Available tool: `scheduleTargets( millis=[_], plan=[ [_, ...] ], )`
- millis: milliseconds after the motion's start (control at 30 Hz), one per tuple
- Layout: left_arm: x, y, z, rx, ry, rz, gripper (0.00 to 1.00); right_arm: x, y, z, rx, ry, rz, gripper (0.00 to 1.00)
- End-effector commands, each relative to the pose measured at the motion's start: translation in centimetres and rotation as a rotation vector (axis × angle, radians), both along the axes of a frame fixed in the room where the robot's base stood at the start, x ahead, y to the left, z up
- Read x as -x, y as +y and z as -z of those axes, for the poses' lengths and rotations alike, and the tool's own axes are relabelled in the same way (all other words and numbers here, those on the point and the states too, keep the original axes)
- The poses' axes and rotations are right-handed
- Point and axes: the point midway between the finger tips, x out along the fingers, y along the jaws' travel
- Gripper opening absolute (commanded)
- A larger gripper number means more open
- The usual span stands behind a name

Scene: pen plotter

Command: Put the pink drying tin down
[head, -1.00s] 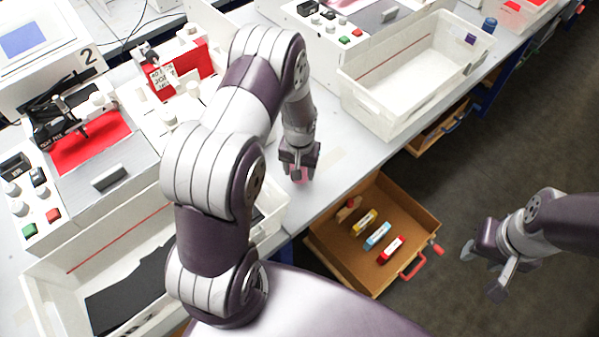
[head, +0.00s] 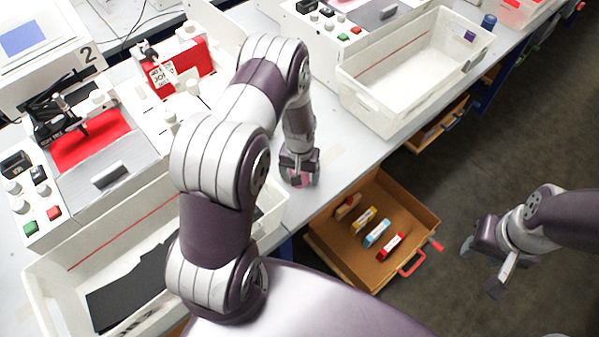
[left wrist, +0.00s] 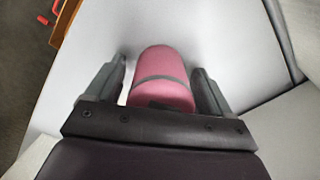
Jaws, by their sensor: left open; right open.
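The pink drying tin (left wrist: 162,65), with a grey band round it, sits between the fingers of my left gripper (head: 299,181) over the grey-white bench top (head: 335,150). In the left wrist view, a gap shows between the tin and each finger, so the jaws are open around it. In the head view, only a little pink shows at the fingertips; the gripper hides the rest. I cannot tell for sure whether the tin's base touches the bench. My right gripper (head: 484,268) is open and empty, off to the right over the floor.
An open drawer (head: 335,245) with several small coloured boxes juts out below the bench edge. A white bin (head: 375,110) stands right of my left gripper, another bin (head: 50,290) to the left. Plotters (head: 110,180) stand behind. Some bench around the gripper is clear.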

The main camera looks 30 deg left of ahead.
Motion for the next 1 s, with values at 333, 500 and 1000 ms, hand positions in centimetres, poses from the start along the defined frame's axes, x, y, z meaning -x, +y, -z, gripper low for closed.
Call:
scheduleTargets(
  millis=[333, 500, 1000],
  plan=[
    [-0.1, 0.0, -7.1, -0.001, -0.006, 0.000, 0.82, 0.0, 0.0, 0.7, 0.000, 0.000, 0.000, 0.43],
    [-0.1, 0.0, -10.5, -0.001, -0.004, 0.000, 0.82, 0.0, 0.0, 0.9, 0.000, 0.000, 0.000, 0.43],
    [10.8, -5.3, -21.0, -0.008, -0.113, 0.201, 0.82, 0.0, 0.0, 1.0, 0.000, 0.000, 0.000, 0.43]
  ],
)
